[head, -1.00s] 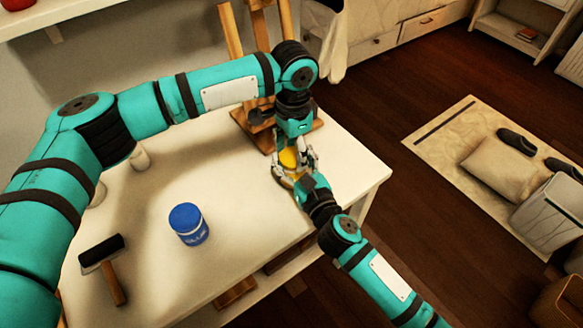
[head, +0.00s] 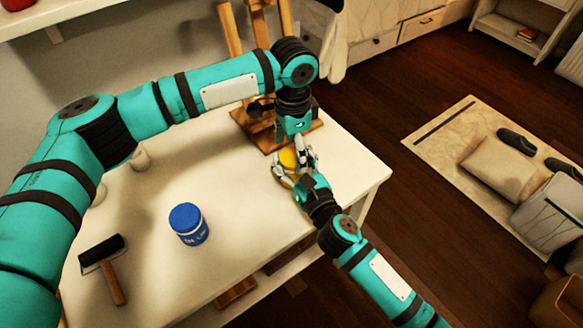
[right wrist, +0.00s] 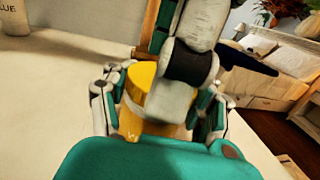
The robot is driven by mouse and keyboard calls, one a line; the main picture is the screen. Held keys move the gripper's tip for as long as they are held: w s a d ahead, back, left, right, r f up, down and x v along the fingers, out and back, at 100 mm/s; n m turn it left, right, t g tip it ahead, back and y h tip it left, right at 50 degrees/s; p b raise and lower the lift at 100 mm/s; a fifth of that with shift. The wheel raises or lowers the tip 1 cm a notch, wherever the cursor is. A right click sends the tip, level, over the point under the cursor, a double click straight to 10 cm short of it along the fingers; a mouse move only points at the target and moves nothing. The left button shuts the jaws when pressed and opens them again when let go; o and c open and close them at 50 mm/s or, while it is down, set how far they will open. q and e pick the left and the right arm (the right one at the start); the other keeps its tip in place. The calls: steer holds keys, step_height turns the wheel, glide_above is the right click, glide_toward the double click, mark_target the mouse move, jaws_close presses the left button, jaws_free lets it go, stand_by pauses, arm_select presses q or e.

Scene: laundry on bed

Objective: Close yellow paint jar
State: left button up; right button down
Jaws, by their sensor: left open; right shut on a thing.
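The yellow paint jar (head: 288,158) stands near the right end of the white table. In the right wrist view its yellow upper part (right wrist: 142,76) shows above a more orange lower part. My right gripper (head: 290,180) is shut on the jar low down, with one finger on each side. My left gripper (head: 300,156) points down from above at the jar, its fingers open. In the right wrist view a pale left finger (right wrist: 172,96) stands in front of the jar and hides part of it. Whether the lid sits fully on the rim cannot be told.
A blue paint jar (head: 188,224) and a roller with a wooden handle (head: 116,288) are on the left part of the table (head: 260,215). A wooden easel (head: 240,118) stands behind the yellow jar. The table's right edge is close to the jar.

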arm_select(q)
steer(key=shift+r, duration=1.95)
steer(key=shift+o, duration=0.7)
step_height(320, 180, up, 7)
step_height(320, 180, down, 12)
steer(key=shift+r, duration=0.1)
